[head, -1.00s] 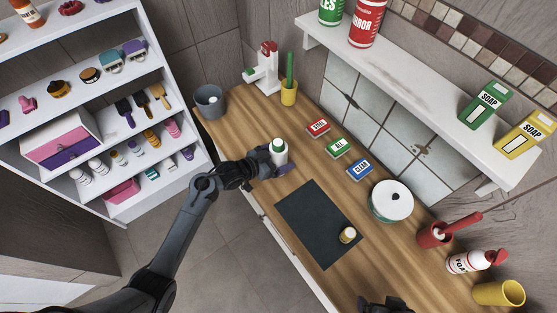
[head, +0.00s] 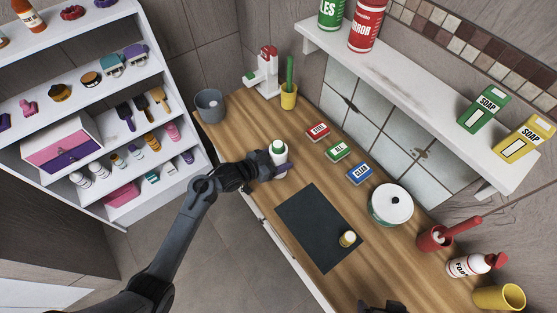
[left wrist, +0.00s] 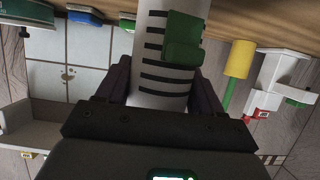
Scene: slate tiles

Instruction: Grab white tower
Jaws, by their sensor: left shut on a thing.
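The white tower (head: 278,151), a tall white cylinder, stands near the left end of the wooden counter. In the left wrist view the white tower (left wrist: 150,75) shows black bands and a green block on its side. My left gripper (head: 272,169) is shut on it, around its lower part. In the left wrist view the dark fingers of my left gripper (left wrist: 162,95) lie on both sides of it. Its base is mostly hidden by the gripper. My right gripper (head: 382,306) shows only as a dark part at the bottom edge; its fingers cannot be made out.
A grey bin (head: 209,107), a yellow cup (head: 289,97) and a white-and-red device (head: 266,72) stand behind the tower. Red, green and blue boxes (head: 359,173) lie to its right. A dark mat (head: 308,227) holds a small jar (head: 347,239). A wall shelf (head: 420,95) overhangs the back.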

